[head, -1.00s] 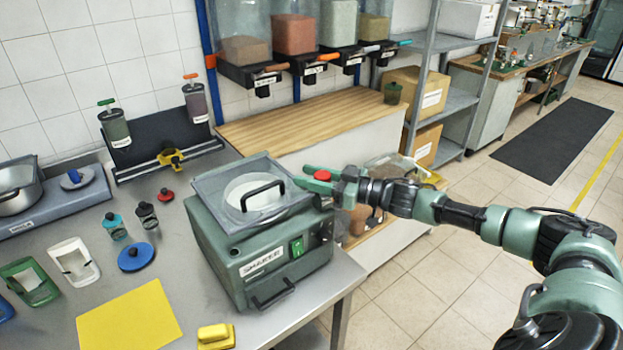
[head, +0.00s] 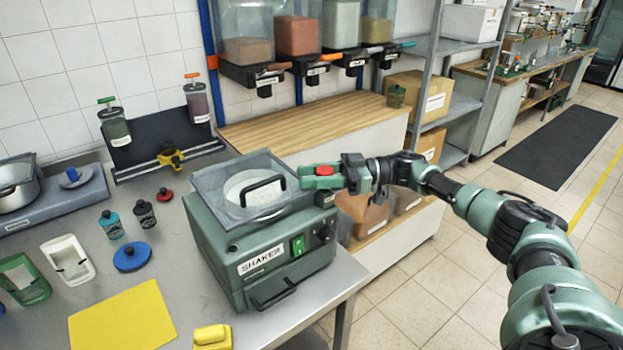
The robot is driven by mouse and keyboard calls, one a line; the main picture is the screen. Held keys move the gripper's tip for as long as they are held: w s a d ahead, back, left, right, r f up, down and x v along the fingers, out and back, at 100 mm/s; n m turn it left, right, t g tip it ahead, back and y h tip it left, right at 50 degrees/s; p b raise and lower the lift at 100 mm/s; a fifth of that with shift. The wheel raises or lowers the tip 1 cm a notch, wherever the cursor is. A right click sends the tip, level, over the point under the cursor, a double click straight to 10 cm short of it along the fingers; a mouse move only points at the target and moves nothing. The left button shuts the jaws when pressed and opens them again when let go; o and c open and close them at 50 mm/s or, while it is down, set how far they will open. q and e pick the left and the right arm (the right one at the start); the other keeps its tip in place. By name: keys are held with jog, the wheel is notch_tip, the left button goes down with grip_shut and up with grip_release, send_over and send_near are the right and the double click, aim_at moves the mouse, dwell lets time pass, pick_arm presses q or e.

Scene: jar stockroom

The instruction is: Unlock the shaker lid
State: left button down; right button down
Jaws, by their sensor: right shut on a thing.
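The green shaker (head: 270,255) stands on the steel bench, with a "SHAKER" label and a green switch on its front. Its clear lid (head: 220,195) with a black handle (head: 263,190) lies flat and closed on top, over a round pale disc. My right gripper (head: 314,174) is at the lid's right rear corner, its fingers shut on a small red latch (head: 324,170). The fingers hide much of the latch and what it is fixed to. My left gripper is out of view.
A wooden counter (head: 310,118) under hoppers is behind. Open floor lies to the right.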

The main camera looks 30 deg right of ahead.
jog(key=shift+r, duration=0.1)
jog(key=c, duration=0.9)
grip_release()
jog(key=b+v, duration=0.2)
jog(key=v, duration=0.5)
jog(key=shift+s+d+b, duration=0.1)
jog(key=shift+d+b, duration=0.2)
